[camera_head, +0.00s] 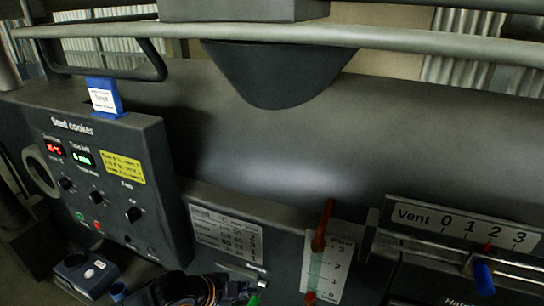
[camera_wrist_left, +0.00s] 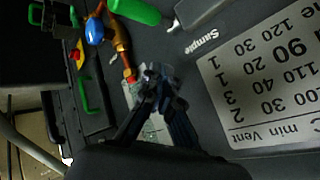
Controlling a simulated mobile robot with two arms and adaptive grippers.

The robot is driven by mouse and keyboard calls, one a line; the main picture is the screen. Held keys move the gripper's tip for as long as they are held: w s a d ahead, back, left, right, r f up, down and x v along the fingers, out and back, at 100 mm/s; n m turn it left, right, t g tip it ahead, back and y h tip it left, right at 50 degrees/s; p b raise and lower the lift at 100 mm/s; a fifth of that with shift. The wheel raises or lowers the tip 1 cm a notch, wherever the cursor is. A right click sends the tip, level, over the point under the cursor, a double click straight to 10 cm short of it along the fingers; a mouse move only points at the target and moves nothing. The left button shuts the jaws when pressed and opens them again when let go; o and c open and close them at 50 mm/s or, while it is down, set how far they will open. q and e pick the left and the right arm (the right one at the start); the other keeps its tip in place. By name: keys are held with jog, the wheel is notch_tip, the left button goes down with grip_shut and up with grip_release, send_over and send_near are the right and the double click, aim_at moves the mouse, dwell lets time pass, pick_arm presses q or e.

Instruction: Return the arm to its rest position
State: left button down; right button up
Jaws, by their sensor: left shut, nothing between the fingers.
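My left gripper (camera_head: 238,290) is at the bottom edge of the head view, in front of the machine and below the small printed table, partly cut off by the frame. In the left wrist view its dark fingers (camera_wrist_left: 157,84) are together, with nothing between them. They point toward the dark machine front beside the printed table plate (camera_wrist_left: 268,85). My right gripper is in neither view.
The seed cooker panel (camera_head: 112,180) stands at the left. A red-topped level gauge (camera_head: 318,260) and a blue vent handle (camera_head: 484,278) are at the lower right. A green handle (camera_wrist_left: 135,10) shows in the wrist view. A rail (camera_head: 290,34) crosses the top.

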pick_arm(q)
jog(key=s+d+f+n, duration=0.1)
jog(key=s+d+n, duration=0.2)
jog(key=s+n, duration=0.35)
jog(key=s+a+f+n+g+y, duration=0.35)
jog(key=s+a+n+y, duration=0.4)
jog(key=s+a, duration=0.85)
jog(key=s+f+n+h+b, duration=0.2)
jog(key=f+b, duration=0.6)
jog(key=f, duration=2.8)
jog(key=s+a+f+g+b, duration=0.2)
jog(key=s+f+b, duration=0.4)
jog(key=s+f, duration=1.1)
notch_tip(320, 180, down, 5)
jog(key=shift+s+r+m+y, duration=0.15)
jog(key=shift+s+m+y, duration=0.15)
jog(key=shift+s+y, duration=0.15)
